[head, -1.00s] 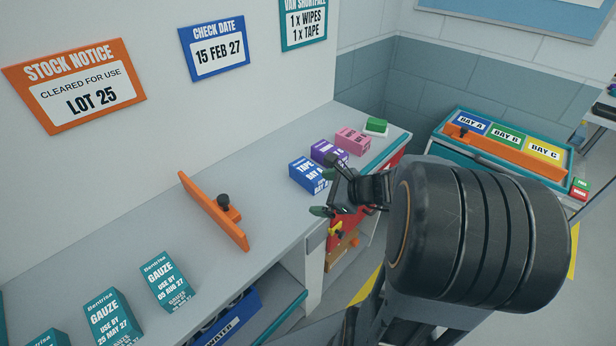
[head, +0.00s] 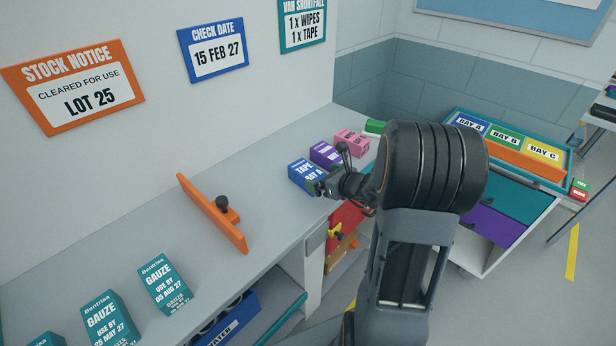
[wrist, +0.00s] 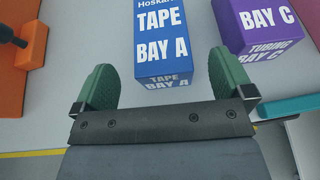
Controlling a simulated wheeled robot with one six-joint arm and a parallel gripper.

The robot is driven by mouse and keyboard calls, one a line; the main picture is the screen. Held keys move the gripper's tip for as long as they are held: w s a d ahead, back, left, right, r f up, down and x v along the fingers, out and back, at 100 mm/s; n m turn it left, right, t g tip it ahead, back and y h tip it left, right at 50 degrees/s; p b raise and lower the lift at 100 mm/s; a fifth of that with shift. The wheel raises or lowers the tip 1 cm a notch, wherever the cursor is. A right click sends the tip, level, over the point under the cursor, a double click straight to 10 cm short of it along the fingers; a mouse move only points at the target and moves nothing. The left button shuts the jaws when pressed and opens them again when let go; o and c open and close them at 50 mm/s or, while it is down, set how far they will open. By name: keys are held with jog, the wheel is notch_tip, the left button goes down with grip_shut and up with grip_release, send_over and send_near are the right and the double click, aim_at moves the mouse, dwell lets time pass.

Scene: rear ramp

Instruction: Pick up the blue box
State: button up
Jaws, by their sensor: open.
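The blue box (head: 303,173), labelled "TAPE BAY A", stands on the grey counter near its front edge. In the wrist view the blue box (wrist: 161,40) lies just ahead of my gripper (wrist: 160,88), roughly in line with the gap between the two green fingertips. My gripper also shows in the head view (head: 322,187), at the near right side of the box. Its fingers are apart with nothing between them. In the head view the gripper and wrist hide the box's lower right part.
A purple box (wrist: 258,25) stands close to the right of the blue box, with a pink box (head: 351,142) beyond. An orange divider with a black knob (head: 215,215) stands to the left. Teal gauze boxes (head: 163,284) stand at the near left. The counter between is clear.

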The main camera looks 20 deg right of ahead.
aim_at(312, 174)
jog(key=shift+p+x, duration=0.35)
jog(key=shift+x, duration=2.15)
jog(key=c, duration=1.1)
jog(key=shift+r, duration=0.15)
